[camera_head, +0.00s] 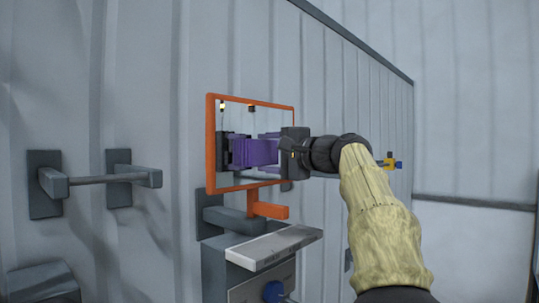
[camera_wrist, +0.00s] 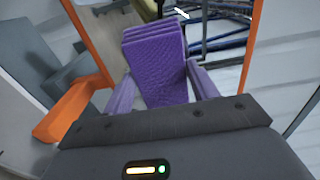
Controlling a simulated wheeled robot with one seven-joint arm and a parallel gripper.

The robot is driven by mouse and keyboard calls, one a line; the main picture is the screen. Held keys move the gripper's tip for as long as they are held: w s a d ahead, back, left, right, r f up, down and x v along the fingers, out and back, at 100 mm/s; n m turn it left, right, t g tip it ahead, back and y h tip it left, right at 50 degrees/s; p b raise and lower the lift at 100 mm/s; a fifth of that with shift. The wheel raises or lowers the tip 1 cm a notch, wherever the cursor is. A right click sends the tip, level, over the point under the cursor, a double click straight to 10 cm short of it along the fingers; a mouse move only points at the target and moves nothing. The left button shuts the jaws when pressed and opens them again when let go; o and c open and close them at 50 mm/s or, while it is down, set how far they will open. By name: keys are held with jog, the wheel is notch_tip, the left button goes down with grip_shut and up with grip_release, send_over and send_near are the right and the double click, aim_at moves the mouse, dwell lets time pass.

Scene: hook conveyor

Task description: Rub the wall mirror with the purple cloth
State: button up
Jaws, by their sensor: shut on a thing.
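The wall mirror (camera_head: 210,150) has an orange frame and hangs on the grey ribbed wall. Its frame also shows on both sides in the wrist view (camera_wrist: 251,55). My gripper (camera_head: 274,151) is in front of the glass, coming from the right. It is shut on the purple cloth (camera_head: 262,152), a folded, layered piece that points at the glass. The cloth fills the middle of the wrist view (camera_wrist: 158,75), between light purple fingers. A reflection of cloth and gripper shows left of them in the glass. I cannot tell whether the cloth touches the glass.
An orange bracket (camera_head: 268,210) sticks out below the mirror, above a grey ledge (camera_head: 274,246) with a blue knob (camera_head: 273,291). A grey bar on wall mounts (camera_head: 105,179) is at left. A small yellow and blue fitting (camera_head: 391,160) is at right.

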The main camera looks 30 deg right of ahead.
aim_at(254, 154)
jog(key=shift+s+a+b, duration=0.3)
jog(key=shift+a+b, duration=0.1)
jog(key=shift+a, duration=0.4)
jog(key=shift+s+a+b, duration=0.25)
jog(key=shift+a+b, duration=0.15)
jog(key=shift+a, duration=0.4)
jog(key=shift+s, duration=0.1)
jog(key=shift+s+d+f+b, duration=0.1)
jog(key=shift+s+d+b, duration=0.1)
jog(key=shift+s+b, duration=0.25)
jog(key=shift+b+v, duration=0.75)
jog(key=shift+v, duration=1.6)
jog(key=b+v, duration=0.1)
jog(key=v, duration=0.2)
jog(key=shift+w, duration=0.1)
